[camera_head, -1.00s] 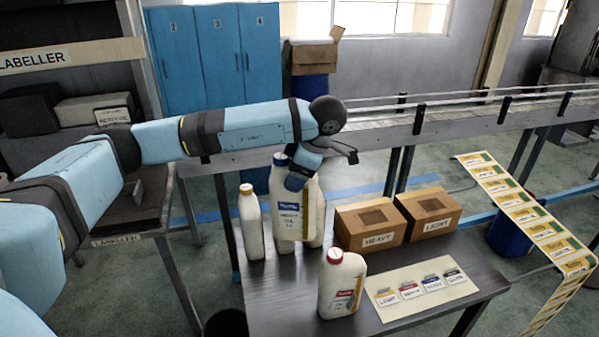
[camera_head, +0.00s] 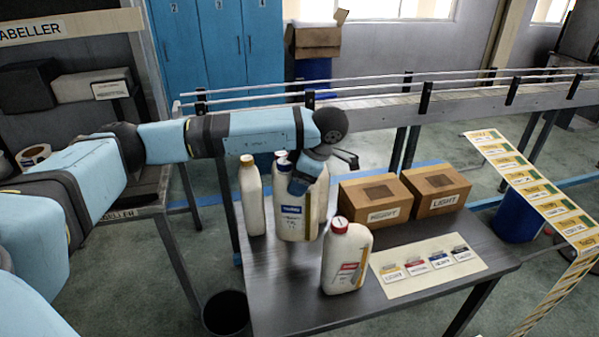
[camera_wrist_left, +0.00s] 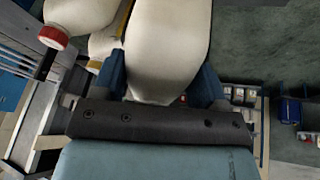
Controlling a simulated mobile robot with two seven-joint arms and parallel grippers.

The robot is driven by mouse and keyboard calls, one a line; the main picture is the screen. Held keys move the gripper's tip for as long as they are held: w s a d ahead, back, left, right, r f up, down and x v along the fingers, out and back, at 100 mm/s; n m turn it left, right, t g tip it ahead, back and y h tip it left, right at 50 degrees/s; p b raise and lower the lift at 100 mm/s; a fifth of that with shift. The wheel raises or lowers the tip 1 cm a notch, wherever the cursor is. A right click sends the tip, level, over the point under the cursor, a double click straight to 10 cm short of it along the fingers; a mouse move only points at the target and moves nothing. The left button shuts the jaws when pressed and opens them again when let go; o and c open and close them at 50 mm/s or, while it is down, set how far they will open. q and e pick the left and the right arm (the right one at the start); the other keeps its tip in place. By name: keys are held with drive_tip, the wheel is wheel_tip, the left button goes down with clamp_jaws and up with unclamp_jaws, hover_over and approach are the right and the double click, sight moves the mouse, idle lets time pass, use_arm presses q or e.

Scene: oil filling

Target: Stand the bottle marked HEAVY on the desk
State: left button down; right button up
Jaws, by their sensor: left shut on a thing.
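A large cream bottle (camera_head: 291,222) with a blue and white label is upright at the desk's back left; its label is too small to read now. My left gripper (camera_head: 303,178) is shut on its upper part. In the left wrist view the cream bottle (camera_wrist_left: 165,50) lies between the two fingers. Its base is at or just above the desk (camera_head: 285,300); I cannot tell if it touches. Another pale bottle (camera_head: 322,196) is partly hidden behind it. My right gripper is not in view.
A yellow-capped bottle (camera_head: 252,200) stands close at left and a red-capped bottle (camera_head: 346,258) in front. Boxes marked HEAVY (camera_head: 377,213) and LIGHT (camera_head: 436,189) stand at right. A label sheet (camera_head: 425,268) lies at the front right. The desk's front left is clear.

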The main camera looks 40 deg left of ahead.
sight(299, 205)
use_arm(q)
wheel_tip(299, 205, down, 8)
drive_tip(key=b, duration=0.4)
drive_tip(key=shift+f+b, duration=0.1)
drive_tip(key=shift+b, duration=0.2)
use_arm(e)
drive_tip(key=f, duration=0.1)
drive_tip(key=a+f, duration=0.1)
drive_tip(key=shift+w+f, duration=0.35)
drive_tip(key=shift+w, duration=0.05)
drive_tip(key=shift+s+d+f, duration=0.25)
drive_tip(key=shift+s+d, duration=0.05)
use_arm(q)
drive_tip(key=shift+s, duration=0.15)
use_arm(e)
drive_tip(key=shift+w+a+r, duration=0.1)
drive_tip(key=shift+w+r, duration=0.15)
use_arm(q)
drive_tip(key=shift+f, duration=0.1)
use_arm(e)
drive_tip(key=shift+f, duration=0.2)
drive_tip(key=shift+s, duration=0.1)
